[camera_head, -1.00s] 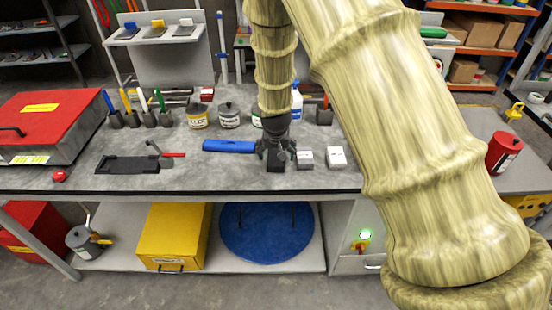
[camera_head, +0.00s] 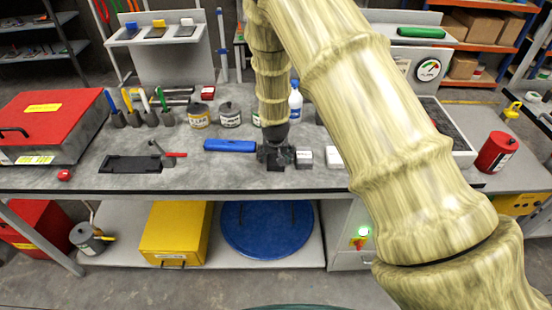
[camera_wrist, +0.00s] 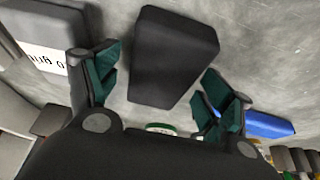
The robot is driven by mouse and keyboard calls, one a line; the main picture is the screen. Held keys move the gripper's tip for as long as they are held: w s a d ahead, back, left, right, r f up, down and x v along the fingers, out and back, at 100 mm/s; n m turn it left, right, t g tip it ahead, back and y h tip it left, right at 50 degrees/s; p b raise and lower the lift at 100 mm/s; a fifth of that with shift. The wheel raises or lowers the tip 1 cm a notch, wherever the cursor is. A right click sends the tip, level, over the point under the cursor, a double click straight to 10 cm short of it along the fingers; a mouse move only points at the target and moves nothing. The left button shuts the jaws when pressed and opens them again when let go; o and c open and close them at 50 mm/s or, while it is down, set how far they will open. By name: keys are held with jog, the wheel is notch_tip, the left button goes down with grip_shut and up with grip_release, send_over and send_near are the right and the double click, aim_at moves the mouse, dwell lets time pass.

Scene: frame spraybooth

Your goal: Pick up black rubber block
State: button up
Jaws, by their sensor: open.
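The black rubber block (camera_wrist: 174,57) lies on the grey workbench in the wrist view, ahead of and between my fingers. My gripper (camera_wrist: 158,84) is open, with one green-padded finger on each side; I cannot tell whether either finger touches the block. In the head view my gripper (camera_head: 276,158) points down at the bench, and the block (camera_head: 275,167) shows only as a dark shape beneath it, partly hidden.
A blue bar (camera_head: 230,146) lies just left of my gripper. A grey-and-white block (camera_head: 304,158) stands close on the right, with a white one (camera_head: 334,157) beyond it. Cans (camera_head: 230,117) stand behind. A black tray (camera_head: 131,164) lies farther left on the bench.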

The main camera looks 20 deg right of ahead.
jog(key=shift+f, duration=0.25)
dwell(0.5)
jog(key=shift+s, duration=0.1)
jog(key=c, duration=1.2)
